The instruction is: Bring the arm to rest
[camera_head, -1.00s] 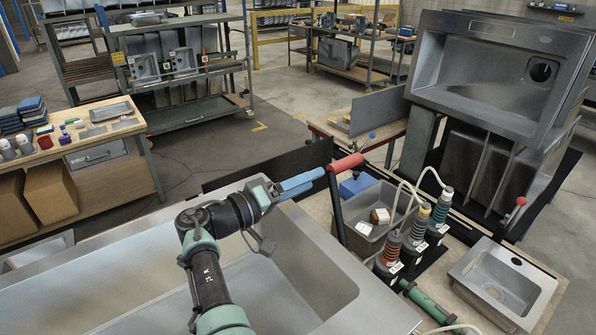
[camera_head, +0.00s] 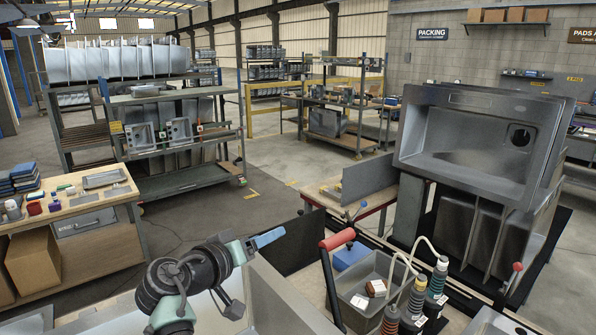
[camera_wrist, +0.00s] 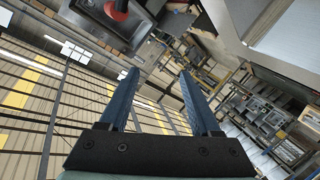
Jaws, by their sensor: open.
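My gripper (camera_head: 268,238) shows low in the head view, with blue fingers pointing right above the large steel sink (camera_head: 285,295). In the wrist view its two blue fingers (camera_wrist: 160,90) stand apart with nothing between them. The gripper is open and empty. Its fingertips appear to the left of the red-ended handle (camera_head: 338,239) in the head view, with a visible gap. The lower part of my arm is cut off by the bottom edge of the picture.
A grey bin (camera_head: 362,284) with small boxes and several bottle-like tools (camera_head: 416,300) stand right of the handle. Large steel sinks (camera_head: 480,145) stand upright at right. A workbench (camera_head: 80,215) with small items is at left. Open floor (camera_head: 240,215) lies between.

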